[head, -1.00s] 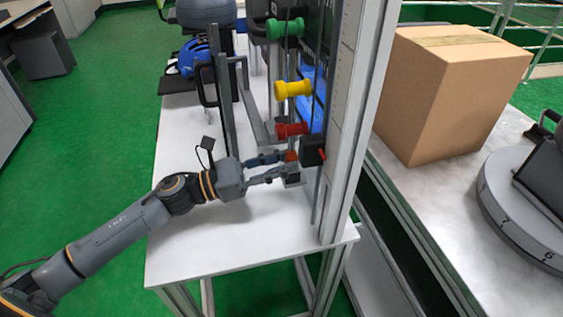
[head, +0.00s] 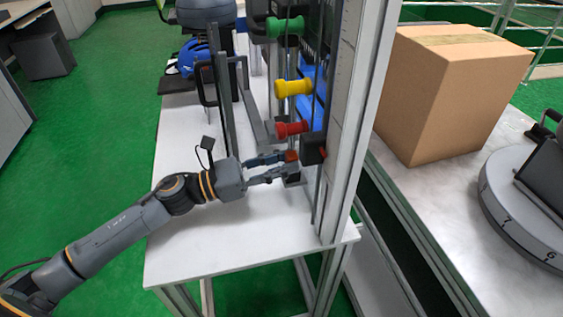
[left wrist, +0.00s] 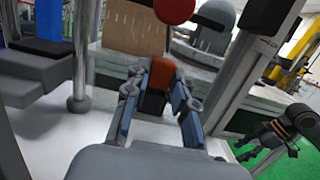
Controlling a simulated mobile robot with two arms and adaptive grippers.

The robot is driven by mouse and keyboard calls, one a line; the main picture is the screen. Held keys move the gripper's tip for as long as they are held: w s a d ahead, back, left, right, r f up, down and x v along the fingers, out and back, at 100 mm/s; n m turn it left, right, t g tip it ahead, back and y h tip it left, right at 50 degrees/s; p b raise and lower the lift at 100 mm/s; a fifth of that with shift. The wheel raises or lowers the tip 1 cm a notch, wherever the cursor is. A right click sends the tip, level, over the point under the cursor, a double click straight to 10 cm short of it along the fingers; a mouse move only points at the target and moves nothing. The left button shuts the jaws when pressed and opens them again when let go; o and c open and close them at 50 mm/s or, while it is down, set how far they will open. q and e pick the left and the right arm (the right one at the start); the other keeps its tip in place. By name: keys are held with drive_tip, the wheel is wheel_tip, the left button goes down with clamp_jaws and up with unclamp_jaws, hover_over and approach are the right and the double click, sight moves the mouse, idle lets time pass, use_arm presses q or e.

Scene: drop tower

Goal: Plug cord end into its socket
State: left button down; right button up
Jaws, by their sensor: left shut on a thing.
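My left gripper (head: 288,168) is shut on a small orange-red block with a dark lower part, which I take to be the cord end (left wrist: 161,75). In the left wrist view it sits between the two blue-padded fingers (left wrist: 158,108). In the head view its orange-red top (head: 291,155) shows between the fingertips, below the red spool-shaped handle (head: 292,129). A black box (head: 313,148) with a red part is fixed to the upright just right of the fingertips. I cannot tell whether the cord end touches it. No socket opening is clearly visible.
A tall metal frame (head: 348,120) stands at the right edge of the white table (head: 215,245). Yellow (head: 293,88) and green (head: 285,27) handles are above the red one. A cardboard box (head: 450,95) is on the right-hand bench. My other arm (left wrist: 285,128) shows in the left wrist view.

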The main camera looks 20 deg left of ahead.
use_arm(q)
drive_tip(key=shift+f, duration=0.3)
use_arm(e)
drive_tip(key=shift+f, duration=0.25)
use_arm(q)
drive_tip(key=c, duration=1)
unclamp_jaws()
drive_tip(key=shift+b+v, duration=0.8)
drive_tip(key=shift+v, duration=0.4)
drive_tip(key=shift+s+a+r+b, duration=0.25)
drive_tip(key=shift+s+a+b, duration=0.2)
drive_tip(key=shift+a, duration=0.2)
drive_tip(key=shift+s+a, duration=0.3)
drive_tip(key=shift+a, duration=0.1)
drive_tip(key=shift+b+v, duration=0.5)
drive_tip(key=shift+v, duration=0.35)
drive_tip(key=shift+a+r, duration=0.15)
use_arm(e)
drive_tip(key=w+a+r+t, duration=0.1)
drive_tip(key=w+t, duration=0.1)
drive_tip(key=w, duration=0.3)
drive_tip(key=w+a+r+t+y, duration=0.1)
drive_tip(key=w+a+t, duration=0.1)
drive_tip(key=w, duration=0.3)
drive_tip(key=shift+r+t, duration=0.25)
drive_tip(key=shift+t, duration=0.45)
